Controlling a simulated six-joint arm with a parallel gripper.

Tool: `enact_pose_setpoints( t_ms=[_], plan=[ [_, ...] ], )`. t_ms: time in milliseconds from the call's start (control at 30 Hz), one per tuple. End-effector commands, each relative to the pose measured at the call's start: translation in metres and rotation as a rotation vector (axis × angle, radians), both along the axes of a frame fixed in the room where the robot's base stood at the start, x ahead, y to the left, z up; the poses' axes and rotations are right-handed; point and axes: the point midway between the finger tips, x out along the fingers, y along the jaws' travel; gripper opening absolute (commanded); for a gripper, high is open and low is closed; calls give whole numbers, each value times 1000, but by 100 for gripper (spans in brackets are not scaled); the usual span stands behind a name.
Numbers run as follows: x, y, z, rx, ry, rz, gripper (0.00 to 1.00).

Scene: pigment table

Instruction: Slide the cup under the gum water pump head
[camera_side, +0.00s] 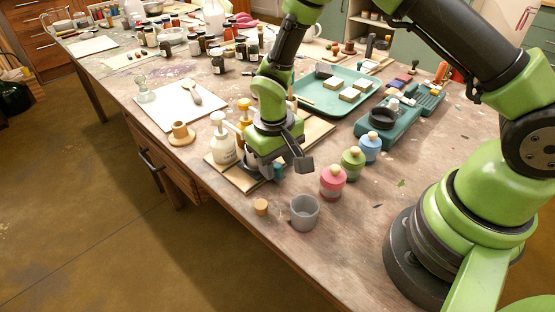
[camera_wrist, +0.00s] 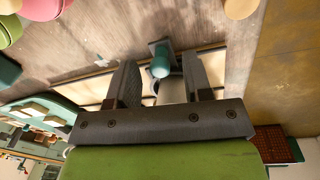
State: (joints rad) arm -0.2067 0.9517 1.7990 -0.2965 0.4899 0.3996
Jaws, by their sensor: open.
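A grey cup (camera_side: 304,212) stands upright near the table's front edge, to the right of my gripper in the side view. A white pump bottle (camera_side: 222,143) and an amber pump bottle (camera_side: 243,112) stand on a wooden board, left of my gripper. Their labels are too small to read, so I cannot tell which holds gum water. My gripper (camera_side: 262,166) is low over the board's front end. In the wrist view its two jaws (camera_wrist: 158,64) are apart, with a small teal cylinder (camera_wrist: 161,62) and a pale, partly hidden object between or just beyond them.
A wooden stopper (camera_side: 261,207) lies left of the grey cup. Pink (camera_side: 333,182), green (camera_side: 352,163) and blue (camera_side: 369,148) stoppered jars stand to its right. A teal tray (camera_side: 335,82) lies behind my gripper. The table's front edge is close.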

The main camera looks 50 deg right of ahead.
Motion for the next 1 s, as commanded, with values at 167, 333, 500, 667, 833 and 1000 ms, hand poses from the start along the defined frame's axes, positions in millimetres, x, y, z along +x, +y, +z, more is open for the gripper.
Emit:
enact_pose_setpoints(
  t_ms=[167, 333, 500, 667, 833, 1000],
  plan=[
    [0, 0, 0, 0, 0, 0, 30],
    [0, 0, 0, 0, 0, 0, 0],
    [0, 6, 0, 0, -1, 2, 0],
    [0, 30, 0, 0, -1, 4, 0],
    [0, 38, 0, 0, 0, -1, 0],
    [0, 39, 0, 2, -1, -1, 0]
  ],
)
